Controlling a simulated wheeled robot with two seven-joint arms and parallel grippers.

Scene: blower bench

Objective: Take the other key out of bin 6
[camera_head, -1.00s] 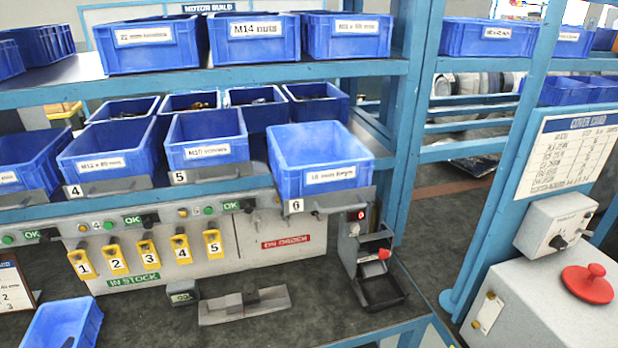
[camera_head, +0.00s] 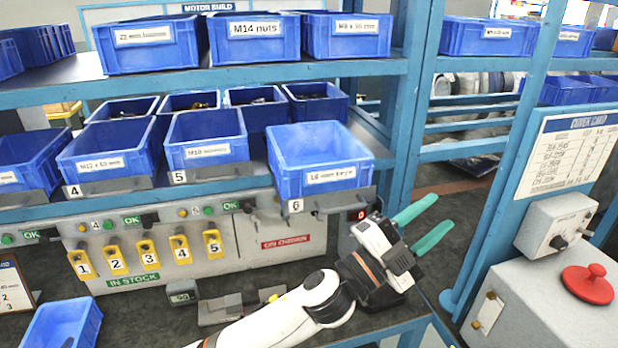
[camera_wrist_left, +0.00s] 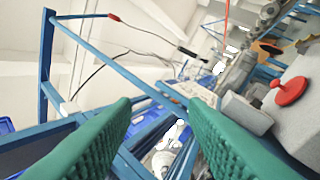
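Bin 6 (camera_head: 300,178) is a blue bin on the lower shelf, at the right end of its row, tilted toward me with a white label and a "6" tag on the rail below. Its visible inside shows no key; its floor is partly hidden by the front wall. My left gripper (camera_head: 428,222) has green fingers spread apart, with nothing between them. It is to the right of and below bin 6, pointing up and right, apart from the bin. In the left wrist view its two fingers (camera_wrist_left: 160,125) also stand apart. My right gripper is not in view.
Bin 5 (camera_head: 207,152) stands left of bin 6. A blue upright post (camera_head: 412,120) rises just behind the gripper. A control box with a red mushroom button (camera_head: 588,284) is at the right. Yellow numbered tags (camera_head: 148,256) hang below the shelf.

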